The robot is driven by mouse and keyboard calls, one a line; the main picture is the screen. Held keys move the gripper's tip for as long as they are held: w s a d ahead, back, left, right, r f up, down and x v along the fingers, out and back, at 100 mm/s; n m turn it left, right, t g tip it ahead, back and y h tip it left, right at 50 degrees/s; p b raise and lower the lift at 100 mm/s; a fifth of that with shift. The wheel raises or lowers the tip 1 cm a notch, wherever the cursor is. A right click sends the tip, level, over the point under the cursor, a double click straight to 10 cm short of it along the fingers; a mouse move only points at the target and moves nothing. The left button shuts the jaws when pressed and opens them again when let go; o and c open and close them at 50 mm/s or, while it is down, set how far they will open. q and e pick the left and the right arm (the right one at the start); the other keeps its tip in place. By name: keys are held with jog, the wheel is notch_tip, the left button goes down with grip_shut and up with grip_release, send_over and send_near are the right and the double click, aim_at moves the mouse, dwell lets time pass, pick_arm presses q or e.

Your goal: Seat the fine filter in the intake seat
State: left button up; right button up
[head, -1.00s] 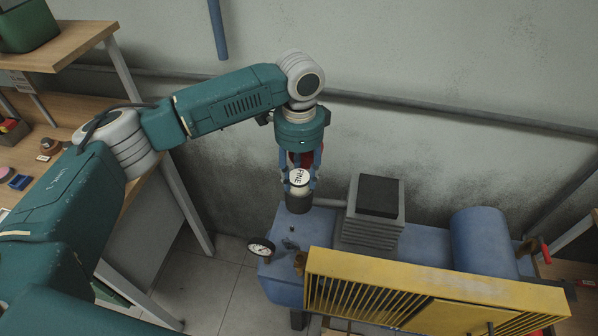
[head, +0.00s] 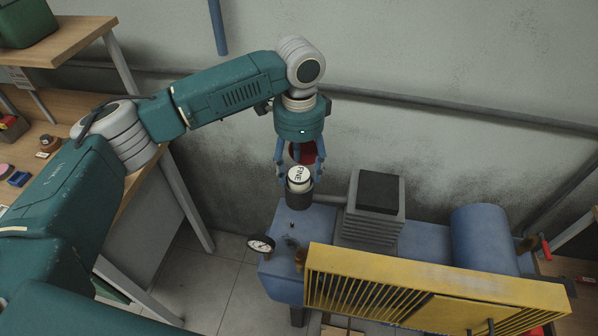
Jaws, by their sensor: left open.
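The fine filter (head: 299,174) is a white cylinder with "FINE" on its top. It sits in the dark round intake seat (head: 298,199) at the left end of the blue compressor, with its top above the rim. How deep it sits is hidden by the seat wall. My left gripper (head: 298,170) points down from above, its blue fingers spread to either side of the filter and apart from it. My right gripper is not in view.
The blue compressor tank (head: 420,243) carries a grey finned block (head: 374,207) right of the seat. A yellow slatted guard (head: 430,290) stands in front. A pressure gauge (head: 261,244) projects at the left. A wall pipe runs behind; a wooden bench (head: 75,150) stands left.

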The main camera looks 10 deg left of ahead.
aim_at(299, 174)
pick_arm(q)
notch_tip(299, 174, up, 10)
jog(key=b, duration=0.2)
jog(key=shift+r, duration=0.15)
dwell(0.4)
